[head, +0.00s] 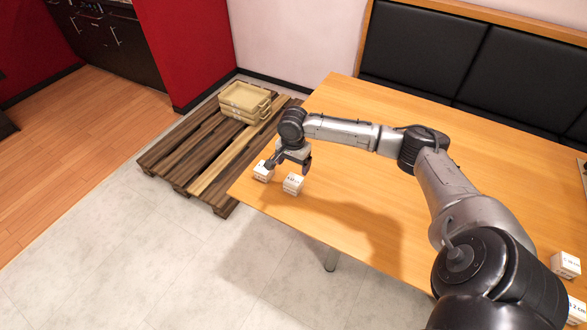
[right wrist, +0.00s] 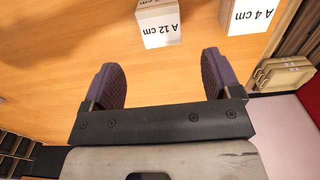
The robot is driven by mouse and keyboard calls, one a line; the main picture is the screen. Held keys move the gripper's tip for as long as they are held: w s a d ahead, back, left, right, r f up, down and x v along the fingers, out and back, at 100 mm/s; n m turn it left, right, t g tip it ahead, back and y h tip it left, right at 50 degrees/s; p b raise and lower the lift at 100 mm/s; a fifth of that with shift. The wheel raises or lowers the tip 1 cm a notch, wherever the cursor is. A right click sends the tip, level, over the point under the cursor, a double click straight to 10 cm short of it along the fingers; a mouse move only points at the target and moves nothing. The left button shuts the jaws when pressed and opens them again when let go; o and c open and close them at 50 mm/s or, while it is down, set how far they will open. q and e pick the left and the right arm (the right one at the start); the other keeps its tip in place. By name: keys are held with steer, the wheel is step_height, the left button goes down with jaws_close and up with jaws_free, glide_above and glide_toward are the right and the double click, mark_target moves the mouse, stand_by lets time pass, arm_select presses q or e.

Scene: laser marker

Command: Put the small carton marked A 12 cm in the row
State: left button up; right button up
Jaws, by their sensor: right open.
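The small carton marked A 12 cm (right wrist: 160,24) is a white cube ahead of the open fingers in the right wrist view. In the head view it appears to be the right-hand carton (head: 293,184) of two near the table's left end. A carton marked A 4 cm (right wrist: 250,16) stands beside it with a gap; in the head view this is the left carton (head: 263,172). My right gripper (head: 288,164) is open and empty, close to both cartons; its spread fingers also show in the right wrist view (right wrist: 165,78). My left gripper is out of view.
The wooden table (head: 340,205) is mostly clear in the middle. More white cartons (head: 566,264) stand at its right side, partly cut off. A pallet (head: 190,150) with stacked beige crates (head: 245,100) lies beyond the left edge. A black bench (head: 480,65) lines the back.

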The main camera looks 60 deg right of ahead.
steer(key=shift+a, duration=0.3)
steer(key=s+a+f+n, duration=0.1)
steer(key=a+f+n, duration=0.1)
steer(key=a, duration=0.1)
steer(key=s+a+f+n, duration=0.1)
steer(key=a+f+n, duration=0.1)
steer(key=a+f, duration=0.1)
steer(key=s+a+f+n, duration=0.1)
steer(key=a+f+n, duration=0.1)
steer(key=a, duration=0.3)
steer(key=shift+s+a+f+n, duration=0.2)
steer(key=shift+s+f+n, duration=0.05)
steer(key=shift+f+n, duration=0.1)
steer(key=s+a+f+n+t+y, duration=0.1)
steer(key=s+a+f+n, duration=0.1)
steer(key=s+a+n, duration=0.5)
steer(key=s+a+f+n+t, duration=0.1)
steer(key=s+a+f+n, duration=0.3)
steer(key=a, duration=0.6)
steer(key=s+a+r+n+t, duration=0.1)
steer(key=s+r+n, duration=0.1)
steer(key=s+r, duration=0.4)
steer(key=s, duration=0.3)
steer(key=shift+a+t+h, duration=0.3)
steer(key=shift+a+h, duration=0.05)
steer(key=shift+h, duration=0.05)
steer(key=shift+r, duration=0.15)
